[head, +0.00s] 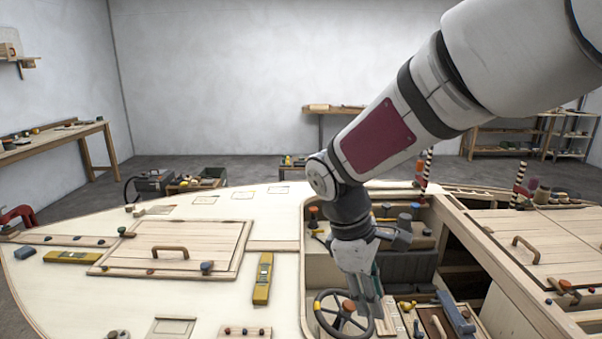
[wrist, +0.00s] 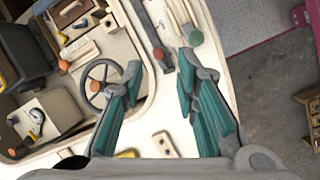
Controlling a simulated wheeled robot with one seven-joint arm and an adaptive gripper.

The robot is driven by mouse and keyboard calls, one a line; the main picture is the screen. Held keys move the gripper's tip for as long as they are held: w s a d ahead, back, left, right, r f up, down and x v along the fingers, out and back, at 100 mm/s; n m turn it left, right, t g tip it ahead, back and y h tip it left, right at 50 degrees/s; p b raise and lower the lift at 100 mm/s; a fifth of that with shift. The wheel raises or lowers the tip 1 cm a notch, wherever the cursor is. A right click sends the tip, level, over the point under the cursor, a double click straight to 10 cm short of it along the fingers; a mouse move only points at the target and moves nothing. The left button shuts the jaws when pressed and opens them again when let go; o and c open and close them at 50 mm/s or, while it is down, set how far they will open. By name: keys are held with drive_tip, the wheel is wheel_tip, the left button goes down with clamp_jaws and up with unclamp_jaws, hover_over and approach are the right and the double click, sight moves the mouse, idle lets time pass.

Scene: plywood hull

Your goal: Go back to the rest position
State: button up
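My gripper (head: 368,300) points down over the cockpit of the plywood hull (head: 215,222), close to the steering wheel in the head view. My arm reaches in from the upper right of the head view. The steering wheel (head: 318,312) has an orange hub; in the wrist view the wheel (wrist: 84,76) lies left of the left finger.
A hatch lid (head: 198,235) with a wooden handle lies on the left deck. Yellow levels (head: 263,278) lie nearby. Another hatch (head: 560,240) is at right. Striped posts (head: 520,178) stand on the hull. A workbench (head: 55,140) stands far left. The air above the left deck is clear.

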drive_tip(key=s+d+r+m+t+y, duration=0.1)
drive_tip(key=s+d+r+m+t, duration=0.1)
drive_tip(key=s+r+m, duration=0.3)
drive_tip(key=s+d+r+m+t+y, duration=0.2)
drive_tip(key=s+d+r+m, duration=0.3)
drive_tip(key=s, duration=0.7)
drive_tip(key=shift+s+m+t+y, duration=0.15)
drive_tip(key=shift+m+t+y, duration=0.15)
drive_tip(key=shift+m+t, duration=0.65)
drive_tip(key=shift+m+g, duration=0.25)
